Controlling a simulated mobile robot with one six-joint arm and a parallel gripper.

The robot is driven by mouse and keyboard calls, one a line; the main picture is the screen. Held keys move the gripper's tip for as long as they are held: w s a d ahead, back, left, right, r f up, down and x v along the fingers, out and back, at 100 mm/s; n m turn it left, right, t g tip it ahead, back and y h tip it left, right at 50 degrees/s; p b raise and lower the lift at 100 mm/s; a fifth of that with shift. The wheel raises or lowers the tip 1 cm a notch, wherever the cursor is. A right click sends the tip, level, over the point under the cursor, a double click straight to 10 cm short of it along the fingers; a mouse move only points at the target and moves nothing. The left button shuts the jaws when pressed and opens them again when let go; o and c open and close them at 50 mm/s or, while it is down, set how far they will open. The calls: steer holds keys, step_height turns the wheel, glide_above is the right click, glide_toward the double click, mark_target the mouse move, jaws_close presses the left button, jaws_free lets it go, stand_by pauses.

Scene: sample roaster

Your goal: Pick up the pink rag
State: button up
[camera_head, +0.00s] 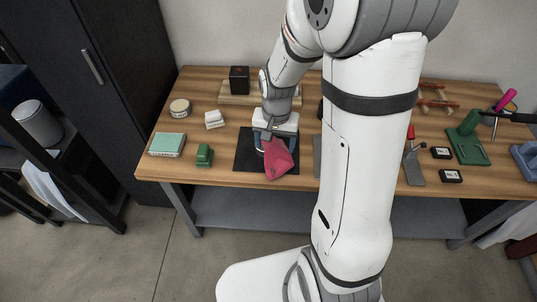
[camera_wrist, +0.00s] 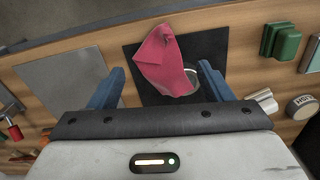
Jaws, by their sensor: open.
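The pink rag (camera_head: 278,158) lies crumpled on a black mat (camera_head: 246,152) near the front edge of the wooden table. In the wrist view the rag (camera_wrist: 165,62) lies ahead of my gripper, partly over a round pale-rimmed thing, perhaps a cup (camera_wrist: 191,78). My gripper (camera_wrist: 165,85) is open, with its two blue fingers set wide to either side of the rag's near end. Nothing is seen held between them. In the head view my gripper (camera_head: 268,140) is just over the mat, partly hidden behind its own housing.
A green block (camera_head: 204,155), a teal box (camera_head: 167,144), a round tin (camera_head: 180,107) and a white item (camera_head: 214,119) stand left of the mat. A grey plate (camera_wrist: 65,82) lies beside the mat. Tools and small black boxes (camera_head: 451,176) occupy the right side.

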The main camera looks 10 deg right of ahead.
step_height(320, 180, down, 4)
steer(key=b, duration=0.8)
glide_toward(273, 176)
step_height(273, 176, down, 5)
steer(key=shift+w+d+f, duration=0.1)
steer(key=shift+w+f, duration=0.05)
steer(key=shift+f, duration=0.05)
steer(key=shift+f+b, duration=0.6)
steer(key=shift+f, duration=0.1)
steer(key=shift+r, duration=0.1)
steer(key=shift+c, duration=1.1)
steer(key=c, duration=1.2)
steer(key=shift+c, duration=0.6)
step_height(273, 176, up, 12)
steer(key=p, duration=0.9)
jaws_close()
